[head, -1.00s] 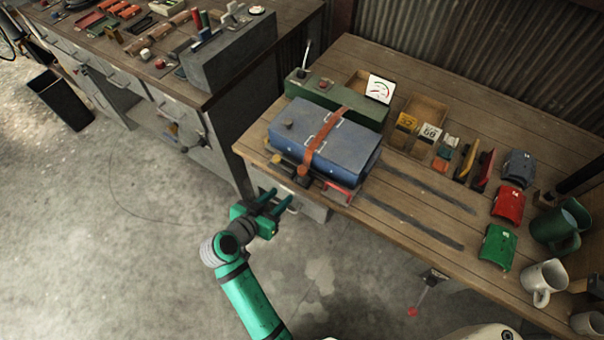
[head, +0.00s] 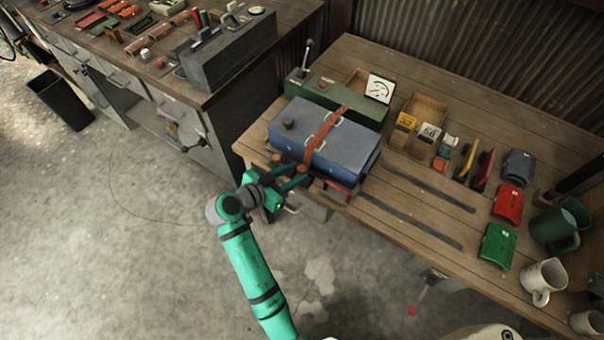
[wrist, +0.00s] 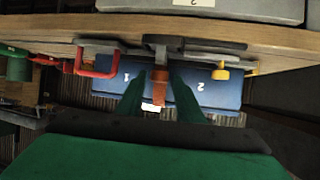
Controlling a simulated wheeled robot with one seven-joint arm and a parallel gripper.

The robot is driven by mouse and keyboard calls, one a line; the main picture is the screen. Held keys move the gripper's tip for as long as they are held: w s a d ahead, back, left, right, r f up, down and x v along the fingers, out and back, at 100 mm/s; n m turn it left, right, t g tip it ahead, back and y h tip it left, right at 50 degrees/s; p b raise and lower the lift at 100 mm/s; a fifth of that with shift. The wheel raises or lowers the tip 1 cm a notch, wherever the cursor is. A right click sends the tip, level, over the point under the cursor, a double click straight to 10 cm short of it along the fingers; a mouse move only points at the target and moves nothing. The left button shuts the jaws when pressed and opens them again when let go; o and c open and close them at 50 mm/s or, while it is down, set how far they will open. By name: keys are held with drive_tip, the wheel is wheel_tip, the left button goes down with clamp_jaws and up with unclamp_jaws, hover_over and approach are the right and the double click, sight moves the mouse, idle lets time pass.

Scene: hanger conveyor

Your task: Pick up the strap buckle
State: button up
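A brown-orange strap (head: 322,132) runs over the blue case (head: 350,142) on the workbench and down its front. In the wrist view, the strap's orange buckle end (wrist: 158,92) hangs in front of the blue case (wrist: 215,94), which is marked 1 and 2. My gripper (head: 301,176) is at the bench's front edge, before the case. In the wrist view its two green fingers (wrist: 158,96) are apart, one on each side of the buckle end. I cannot see any contact. In the head view the fingers partly hide the buckle.
A red handle (wrist: 96,62) and a yellow knob (wrist: 221,72) flank the strap near the bench edge. A green box (head: 335,99) with a lever stands behind the case. Red (head: 509,203) and green (head: 497,247) pouches and mugs lie to the right.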

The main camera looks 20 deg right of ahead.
sight(300, 170)
drive_tip(key=x, duration=0.4)
drive_tip(key=shift+d+r, duration=0.1)
drive_tip(key=shift+d, duration=0.05)
clamp_jaws()
drive_tip(key=shift+r, duration=0.1)
